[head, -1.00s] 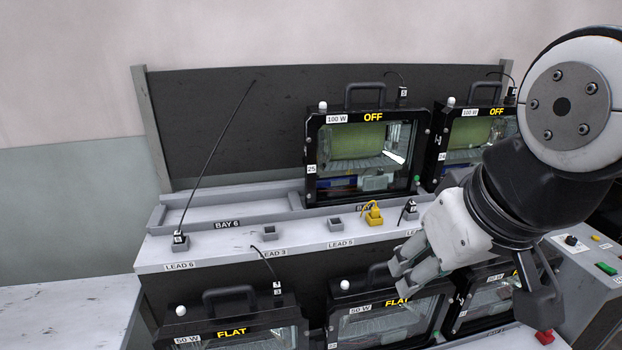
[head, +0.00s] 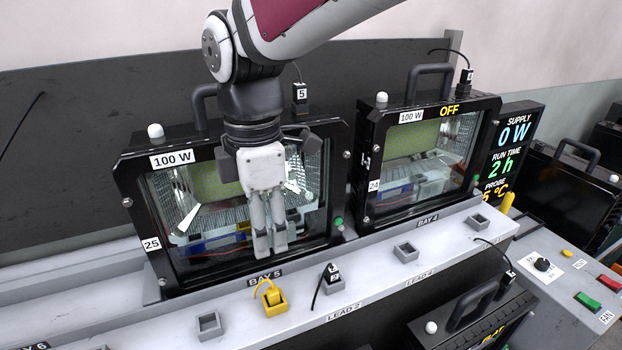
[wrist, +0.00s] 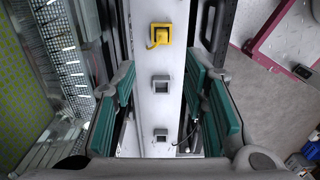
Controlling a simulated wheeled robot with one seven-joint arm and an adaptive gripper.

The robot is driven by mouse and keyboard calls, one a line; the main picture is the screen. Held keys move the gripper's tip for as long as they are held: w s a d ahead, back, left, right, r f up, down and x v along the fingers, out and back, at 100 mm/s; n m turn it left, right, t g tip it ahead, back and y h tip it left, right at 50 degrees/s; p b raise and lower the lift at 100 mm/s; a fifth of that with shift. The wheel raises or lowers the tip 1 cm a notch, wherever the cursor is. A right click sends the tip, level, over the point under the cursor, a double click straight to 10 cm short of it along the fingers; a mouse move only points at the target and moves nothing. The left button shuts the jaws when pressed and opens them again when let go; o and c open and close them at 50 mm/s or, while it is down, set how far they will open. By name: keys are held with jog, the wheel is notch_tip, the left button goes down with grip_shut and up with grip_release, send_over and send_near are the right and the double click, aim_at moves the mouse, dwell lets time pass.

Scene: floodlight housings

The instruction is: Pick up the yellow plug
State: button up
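The yellow plug (head: 271,293) sits in a yellow socket on the pale ledge, below the BAY 5 label, with a short yellow loop on top. It also shows near the top of the wrist view (wrist: 159,38). My gripper (head: 270,248) points down in front of the BAY 5 floodlight, above and slightly left of the plug in the head view. In the wrist view its teal-padded fingers (wrist: 165,100) are spread apart with nothing held between them. The plug lies beyond the fingers there, apart from them.
A black plug marked 2 (head: 333,277) stands just right of the yellow one. Empty grey sockets flank them, one at left (head: 208,325) and one at right (head: 405,252). Floodlight housings 25 (head: 152,245) and 24 (head: 374,187) stand behind the ledge.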

send_over(272, 290)
jog(key=f, duration=0.7)
jog(key=shift+w+d+f, duration=0.1)
jog(key=shift+w+f, duration=0.2)
jog(key=shift+f, duration=0.1)
jog(key=f, duration=0.3)
jog(key=f+p, duration=0.1)
jog(key=f, duration=0.1)
jog(key=shift+s, duration=0.35)
jog(key=shift+f, duration=0.5)
grip_shut()
